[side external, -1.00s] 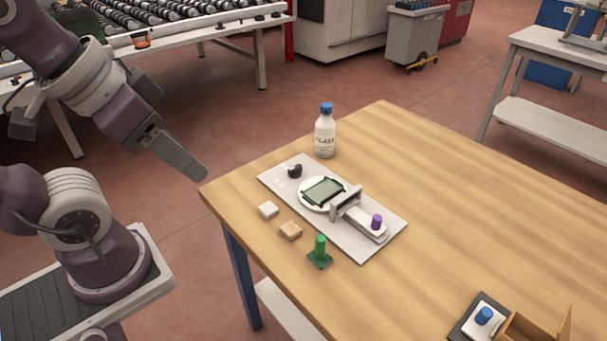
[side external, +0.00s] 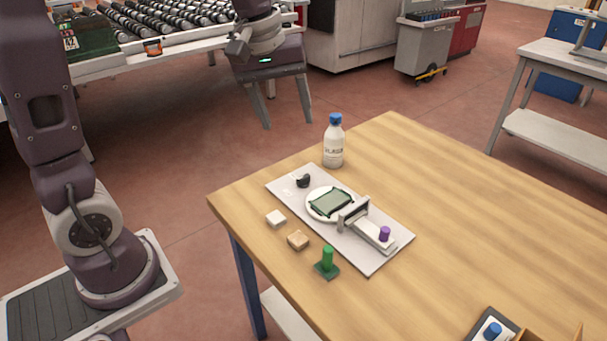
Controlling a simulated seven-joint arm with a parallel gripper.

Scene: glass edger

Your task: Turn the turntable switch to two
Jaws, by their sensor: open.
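The turntable (side external: 316,214) is a round white disc on a light grey board (side external: 371,262) on the wooden table. A green-edged glass piece (side external: 331,202) lies on it. A small black knob (side external: 303,181), which looks like the turntable switch, sits on the board just behind and left of the disc; its setting is too small to read. My gripper (side external: 288,116) is open and empty, fingers pointing down. It is raised above and behind the knob in the picture, apart from everything on the table.
A bottle with a blue cap (side external: 334,145) stands near the board's back corner. A slide with a purple knob (side external: 384,234) is beside the disc. A white block (side external: 276,219), a tan block (side external: 298,240) and a green-handled piece (side external: 327,263) lie in front. The table's right side is mostly clear.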

